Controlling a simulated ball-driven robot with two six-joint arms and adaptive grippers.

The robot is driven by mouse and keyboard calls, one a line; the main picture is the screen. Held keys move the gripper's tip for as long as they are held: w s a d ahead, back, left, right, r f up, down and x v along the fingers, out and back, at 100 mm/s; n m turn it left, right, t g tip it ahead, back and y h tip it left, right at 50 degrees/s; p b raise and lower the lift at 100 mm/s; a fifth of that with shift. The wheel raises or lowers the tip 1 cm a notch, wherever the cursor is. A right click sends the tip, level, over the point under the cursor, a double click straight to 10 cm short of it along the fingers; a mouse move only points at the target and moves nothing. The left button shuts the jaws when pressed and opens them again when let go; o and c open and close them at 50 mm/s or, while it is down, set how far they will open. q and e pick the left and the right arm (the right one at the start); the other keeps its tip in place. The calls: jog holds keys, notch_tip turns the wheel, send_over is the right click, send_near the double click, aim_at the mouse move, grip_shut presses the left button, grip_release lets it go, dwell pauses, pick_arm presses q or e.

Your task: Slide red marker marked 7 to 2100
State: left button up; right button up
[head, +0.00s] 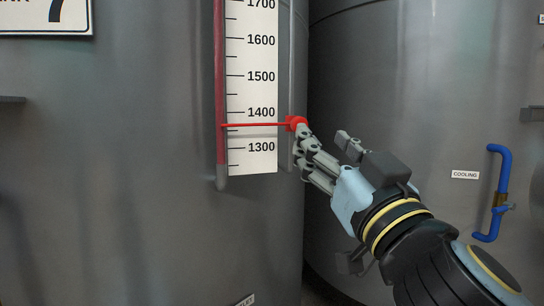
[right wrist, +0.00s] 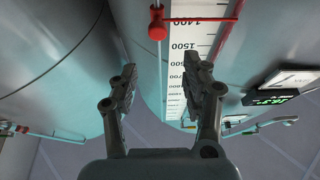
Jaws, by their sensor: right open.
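The red marker has a thin pointer bar (head: 255,125) across the white scale (head: 250,60), between 1300 and 1400, just below 1400. Its round red knob (head: 296,123) is at the scale's right side. The tank behind bears a sign with a 7 (head: 57,12). My right gripper (head: 322,133) is open, its fingertips at the knob's lower right. In the right wrist view, the knob (right wrist: 157,30) shows above the gap between the open fingers (right wrist: 160,84); contact cannot be told. The 2100 mark is outside the head view and unreadable in the wrist view. My left gripper is not in view.
A red sight tube (head: 220,90) runs along the scale's left edge. A second tank (head: 430,60) stands close on the right, with a blue pipe handle (head: 499,165) and a COOLING label (head: 465,175). In the wrist view, a green digital display (right wrist: 270,99) shows at the right.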

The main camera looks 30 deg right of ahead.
jog(key=p+x, duration=0.1)
jog(key=x, duration=0.2)
jog(key=f+p+x, duration=0.1)
jog(key=x, duration=0.2)
jog(key=p+x, duration=0.1)
jog(key=x, duration=0.3)
jog(key=shift+w+d+f+p, duration=0.2)
jog(key=shift+d+f+p, duration=0.05)
jog(key=shift+f+p, duration=0.1)
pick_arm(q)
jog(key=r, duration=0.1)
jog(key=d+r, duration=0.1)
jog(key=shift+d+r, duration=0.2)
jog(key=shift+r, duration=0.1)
pick_arm(e)
jog(key=shift+c, duration=0.2)
grip_shut()
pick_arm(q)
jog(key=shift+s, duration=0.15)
pick_arm(e)
jog(key=shift+w, duration=0.1)
